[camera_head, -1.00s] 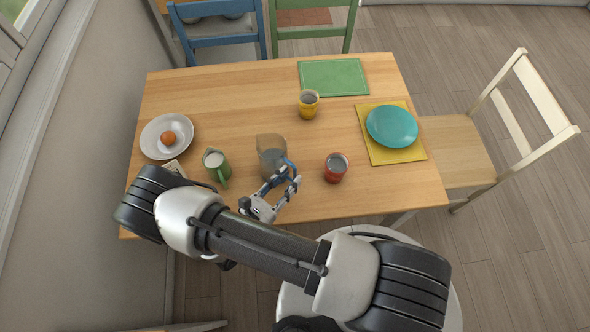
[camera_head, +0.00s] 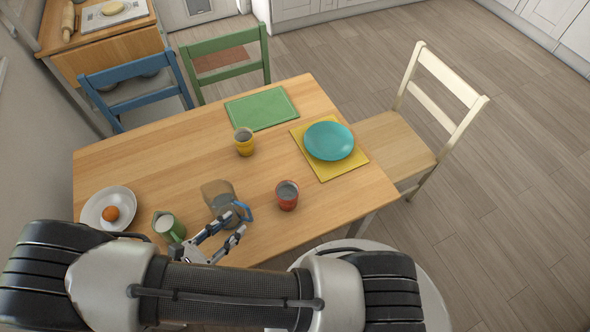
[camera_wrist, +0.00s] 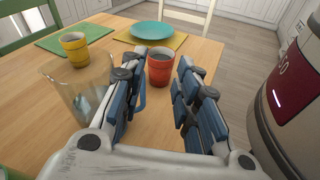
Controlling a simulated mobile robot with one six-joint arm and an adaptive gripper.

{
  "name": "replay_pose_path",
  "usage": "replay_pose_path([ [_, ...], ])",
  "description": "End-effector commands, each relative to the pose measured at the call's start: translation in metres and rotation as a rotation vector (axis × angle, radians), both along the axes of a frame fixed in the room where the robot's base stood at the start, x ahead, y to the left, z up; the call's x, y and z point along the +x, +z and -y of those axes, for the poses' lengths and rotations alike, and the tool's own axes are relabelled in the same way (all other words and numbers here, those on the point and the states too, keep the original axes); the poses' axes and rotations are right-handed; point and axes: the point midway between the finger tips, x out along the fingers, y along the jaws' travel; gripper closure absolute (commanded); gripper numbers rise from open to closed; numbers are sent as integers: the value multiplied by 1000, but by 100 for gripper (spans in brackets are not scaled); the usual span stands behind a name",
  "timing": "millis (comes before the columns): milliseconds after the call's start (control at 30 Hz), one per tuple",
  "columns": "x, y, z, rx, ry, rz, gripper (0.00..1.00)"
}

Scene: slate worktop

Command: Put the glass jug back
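The clear glass jug (camera_head: 218,192) stands on the wooden table, near its front side between the green mug and the red cup. A blue handle (camera_head: 244,211) shows on its right side in the head view. My gripper (camera_head: 231,229) is low at the table's front edge, just in front of the jug on its handle side. In the wrist view my gripper (camera_wrist: 157,75) is open with a clear gap between its fingers. The jug (camera_wrist: 85,88) is left of the gap there, partly hidden by the left finger. Whether a finger touches the handle I cannot tell.
A red cup (camera_head: 287,196) stands right of the jug. A yellow cup (camera_head: 244,143) stands behind. A teal plate (camera_head: 329,141) lies on a yellow mat. The table's middle is clear.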

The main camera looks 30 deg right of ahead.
Motion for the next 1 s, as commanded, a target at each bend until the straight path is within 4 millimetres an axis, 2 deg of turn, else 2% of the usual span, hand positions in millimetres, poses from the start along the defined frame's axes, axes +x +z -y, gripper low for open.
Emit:
replay_pose_path([
  [33,5,23,9,77,-92,17,71],
  [100,8,48,21,178,-209,37,71],
  [267,5,102,51,413,-462,102,71],
  [500,-14,170,94,779,-796,262,71],
  [800,-51,235,132,1242,-1103,570,71],
  [1000,-72,265,144,1512,-1206,811,71],
])
